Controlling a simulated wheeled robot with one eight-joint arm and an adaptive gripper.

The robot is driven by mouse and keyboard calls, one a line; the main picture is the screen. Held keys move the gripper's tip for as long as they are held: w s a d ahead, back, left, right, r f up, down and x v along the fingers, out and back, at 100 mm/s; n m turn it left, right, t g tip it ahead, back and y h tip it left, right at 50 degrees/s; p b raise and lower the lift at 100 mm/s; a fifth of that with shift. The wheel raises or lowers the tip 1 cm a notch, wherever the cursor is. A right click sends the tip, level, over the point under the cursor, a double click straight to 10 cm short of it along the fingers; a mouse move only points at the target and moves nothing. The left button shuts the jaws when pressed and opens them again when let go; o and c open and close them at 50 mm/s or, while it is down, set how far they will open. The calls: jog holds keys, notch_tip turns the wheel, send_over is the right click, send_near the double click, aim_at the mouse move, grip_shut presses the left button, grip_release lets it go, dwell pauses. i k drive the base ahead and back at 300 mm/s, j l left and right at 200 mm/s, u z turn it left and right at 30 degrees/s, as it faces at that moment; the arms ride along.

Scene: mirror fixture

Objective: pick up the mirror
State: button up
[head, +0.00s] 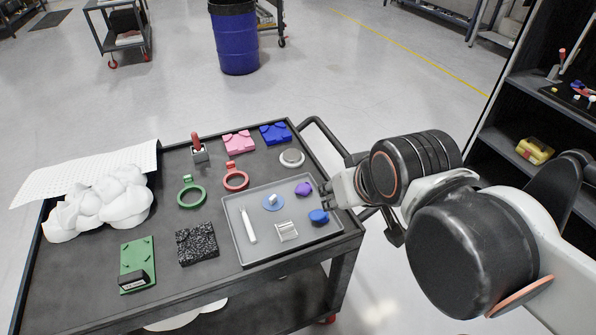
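I cannot tell for sure which thing is the mirror. A round silver-grey disc (292,158) lies on the cart top, above the grey tray (310,240). Inside the tray are a small silver-white block (286,231), a blue disc with a pale piece on it (273,201), a white stick (248,225), a purple piece (304,188) and a blue round piece (318,216). My gripper (328,195) is over the tray's right side, close to the purple and blue pieces. Its fingers are small and partly hidden, so their opening is unclear.
The dark cart (170,163) also carries a red ring (236,185), a green ring (190,207), pink (239,143) and blue (276,135) blocks, a black speckled block (197,249), a green board (132,255) and crumpled white material (100,205). A shelf (510,148) stands at right.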

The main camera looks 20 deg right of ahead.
aim_at(292, 155)
jog(key=k+u, duration=0.5)
jog(key=k+j+u, duration=0.25)
jog(key=u, duration=0.2)
jog(key=i+l+u, duration=0.25)
jog(key=l, duration=0.45)
jog(key=l+u, duration=0.25)
jog(key=l, duration=0.45)
jog(key=i+l+u, duration=0.1)
jog(key=l+u, duration=0.15)
jog(key=l, duration=1.7)
